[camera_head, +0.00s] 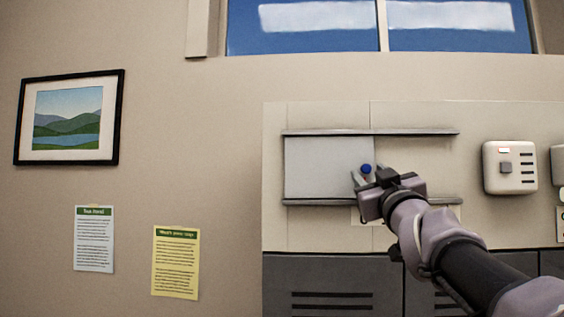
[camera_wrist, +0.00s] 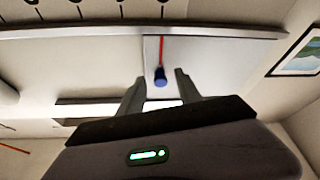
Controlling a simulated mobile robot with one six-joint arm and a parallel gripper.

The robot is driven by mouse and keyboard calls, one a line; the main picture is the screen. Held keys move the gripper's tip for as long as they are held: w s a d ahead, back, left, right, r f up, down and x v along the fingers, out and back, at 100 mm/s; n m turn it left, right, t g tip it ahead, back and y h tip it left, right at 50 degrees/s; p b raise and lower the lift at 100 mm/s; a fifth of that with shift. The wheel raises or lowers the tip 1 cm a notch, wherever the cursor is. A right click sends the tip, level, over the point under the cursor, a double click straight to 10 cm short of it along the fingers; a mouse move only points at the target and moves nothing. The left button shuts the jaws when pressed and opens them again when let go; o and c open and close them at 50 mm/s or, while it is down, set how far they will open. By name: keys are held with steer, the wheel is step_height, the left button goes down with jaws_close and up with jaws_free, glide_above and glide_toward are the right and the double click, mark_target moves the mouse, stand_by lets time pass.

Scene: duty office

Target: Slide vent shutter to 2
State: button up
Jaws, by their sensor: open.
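The vent shutter (camera_head: 322,165) is a pale grey panel at the left part of its two rails, with bare wall to its right. It also shows in the wrist view (camera_wrist: 215,58). Its blue knob (camera_head: 366,168) is near the panel's right edge, and in the wrist view the knob (camera_wrist: 160,76) has a red line running from it to the rail. My gripper (camera_head: 367,177) is open at the knob. In the wrist view the knob lies in line with the gap between my fingertips (camera_wrist: 158,82), with space on both sides. I cannot tell how deep it sits.
The upper rail (camera_head: 410,132) and lower rail (camera_head: 310,202) bound the shutter. Dark scale marks (camera_wrist: 120,10) lie beyond the rail in the wrist view; no numbers are readable. A white switch box (camera_head: 510,167) is at right. Grey cabinets (camera_head: 330,285) stand below.

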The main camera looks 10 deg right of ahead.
steer(key=shift+w+r, duration=0.15)
steer(key=shift+w, duration=0.25)
steer(key=shift+s, duration=0.35)
steer(key=shift+c, duration=0.2)
jaws_close()
steer(key=shift+r, duration=0.15)
stand_by(0.6)
